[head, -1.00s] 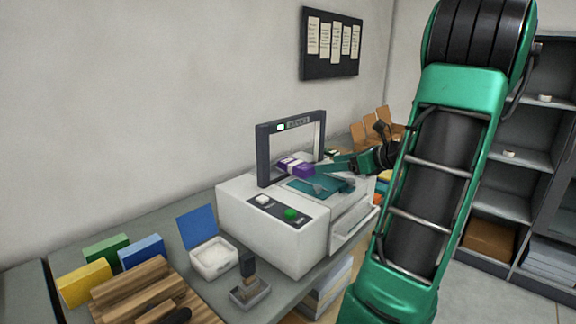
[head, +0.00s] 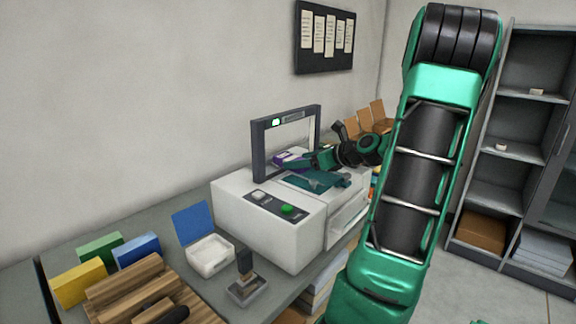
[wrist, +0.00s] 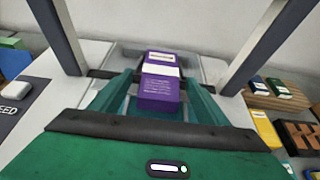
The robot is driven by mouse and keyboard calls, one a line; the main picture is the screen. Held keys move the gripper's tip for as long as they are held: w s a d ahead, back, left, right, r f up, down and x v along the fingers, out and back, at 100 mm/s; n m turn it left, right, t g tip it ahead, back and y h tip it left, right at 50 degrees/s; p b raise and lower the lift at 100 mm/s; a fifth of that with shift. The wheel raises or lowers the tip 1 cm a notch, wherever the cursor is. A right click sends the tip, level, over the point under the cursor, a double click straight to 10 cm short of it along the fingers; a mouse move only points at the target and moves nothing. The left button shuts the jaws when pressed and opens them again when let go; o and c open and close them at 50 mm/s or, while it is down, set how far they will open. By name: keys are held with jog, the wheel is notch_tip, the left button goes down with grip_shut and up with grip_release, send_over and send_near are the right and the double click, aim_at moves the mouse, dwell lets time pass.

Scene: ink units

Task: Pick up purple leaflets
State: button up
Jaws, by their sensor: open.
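The purple leaflets (head: 289,160) are a small purple bundle with a white band. They lie on top of the white machine, under its dark upright frame (head: 258,150). In the wrist view the bundle (wrist: 159,92) lies between the two green fingers of my gripper (wrist: 160,90). My gripper (head: 297,161) is open and reaches in from the right in the head view, partly covering the bundle. I cannot tell whether the fingers touch its sides.
The white machine (head: 265,238) has a green button (head: 287,210) and a teal plate (head: 318,181) on top. The frame's posts stand close on both sides of my gripper. A white box with a blue lid (head: 208,256) and a stamp (head: 245,285) stand in front.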

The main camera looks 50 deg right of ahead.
jog(key=shift+w+f, duration=0.25)
jog(key=shift+w, duration=0.3)
jog(key=c, duration=1.3)
jog(key=shift+r, duration=0.1)
